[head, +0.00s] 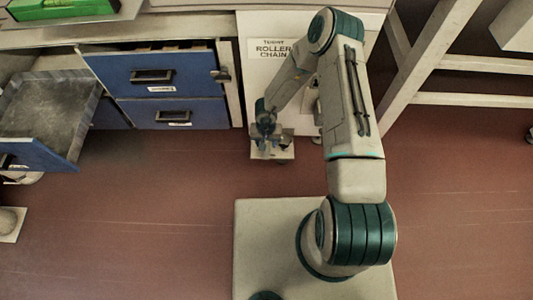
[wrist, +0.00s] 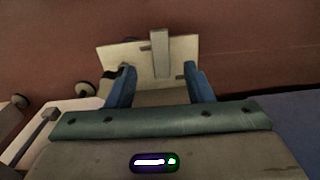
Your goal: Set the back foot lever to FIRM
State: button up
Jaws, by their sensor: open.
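A pale plate with an upright grey lever (wrist: 160,52) on it shows in the wrist view, ahead of my gripper (wrist: 159,68). The two blue fingers are apart, one on either side of the lever's lower end as seen here. I cannot tell whether they touch it. In the head view the pale plate (head: 283,154) sits low by the floor, below my gripper (head: 265,135), which hides much of the lever. No FIRM marking is readable, so the lever's setting cannot be told.
A blue drawer unit (head: 160,88) stands to the left, with one tray-like drawer (head: 45,105) pulled out. A panel with a ROLLER CHAIN sign (head: 272,49) is behind my arm. A pale frame (head: 440,97) stands right. The red floor (head: 130,225) in front is mostly clear.

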aim_at(266, 154)
notch_tip(266, 154, down, 8)
jog(key=b, duration=0.3)
jog(key=shift+c, duration=0.4)
jog(key=c, duration=0.9)
